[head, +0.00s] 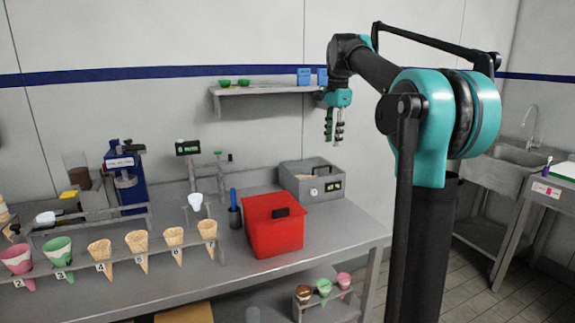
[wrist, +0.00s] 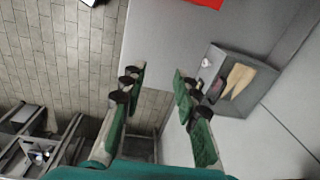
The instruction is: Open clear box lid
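The clear-topped grey box (head: 312,180) stands at the back right of the steel counter. In the wrist view the box (wrist: 215,57) is right of my fingers, with tan cone-like shapes (wrist: 240,77) visible inside and a dark handle-like piece (wrist: 216,89) near its left side. The clear lid itself is hard to make out; I cannot tell its exact position. My gripper (head: 334,128) hangs pointing down, above and slightly right of the box, apart from it. In the wrist view my gripper (wrist: 158,84) has its two fingers spread with nothing between them.
A red box (head: 273,230) with a black handle sits in front of the grey box. A wall shelf (head: 262,90) is near my gripper, to its left. A rack of several cones (head: 120,262) and a blue machine (head: 124,180) stand left. The sink (head: 510,165) is right.

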